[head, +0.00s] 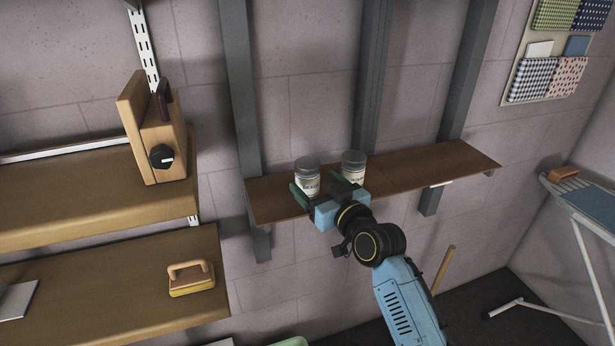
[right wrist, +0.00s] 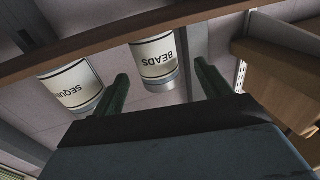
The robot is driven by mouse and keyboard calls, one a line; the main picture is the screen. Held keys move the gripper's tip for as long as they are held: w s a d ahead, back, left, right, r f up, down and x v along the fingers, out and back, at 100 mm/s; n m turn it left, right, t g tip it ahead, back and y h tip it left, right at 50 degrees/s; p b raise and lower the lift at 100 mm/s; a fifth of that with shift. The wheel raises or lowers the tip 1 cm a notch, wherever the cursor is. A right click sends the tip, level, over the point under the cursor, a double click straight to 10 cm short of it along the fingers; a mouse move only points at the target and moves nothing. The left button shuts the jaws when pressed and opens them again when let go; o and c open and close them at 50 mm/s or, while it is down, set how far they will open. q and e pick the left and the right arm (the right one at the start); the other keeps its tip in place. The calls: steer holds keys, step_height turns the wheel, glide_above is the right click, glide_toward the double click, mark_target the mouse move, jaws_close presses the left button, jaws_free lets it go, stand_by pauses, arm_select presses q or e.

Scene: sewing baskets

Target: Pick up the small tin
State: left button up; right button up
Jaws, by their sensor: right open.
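Two pale, cream-labelled tins with grey tops stand on the narrow brown shelf. The left one, the BEADS tin (head: 307,180), also shows in the right wrist view (right wrist: 155,54). The right one, the SEQUINS tin (head: 353,167), is at the left of that view (right wrist: 70,86). They look alike in size, and I cannot tell which is the small tin. My right gripper (head: 316,186) is open at the shelf's front. In the right wrist view its green fingers (right wrist: 161,72) point toward the BEADS tin, which shows between them. My left gripper is not in view.
The narrow shelf (head: 430,167) is bare to the right of the tins. Grey uprights (head: 240,80) stand behind it. Wooden shelves at the left hold a wooden block with a black knob (head: 165,150) and a handled brush (head: 190,278). An ironing board (head: 590,200) stands at right.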

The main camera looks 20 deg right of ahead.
mark_target(314, 178)
steer(key=x, duration=0.5)
steer(key=shift+w+d+r+p, duration=0.1)
steer(key=shift+d+p, duration=0.05)
steer(key=shift+p, duration=0.2)
steer(key=c, duration=1.1)
steer(key=shift+c, duration=0.4)
steer(key=shift+r, duration=0.15)
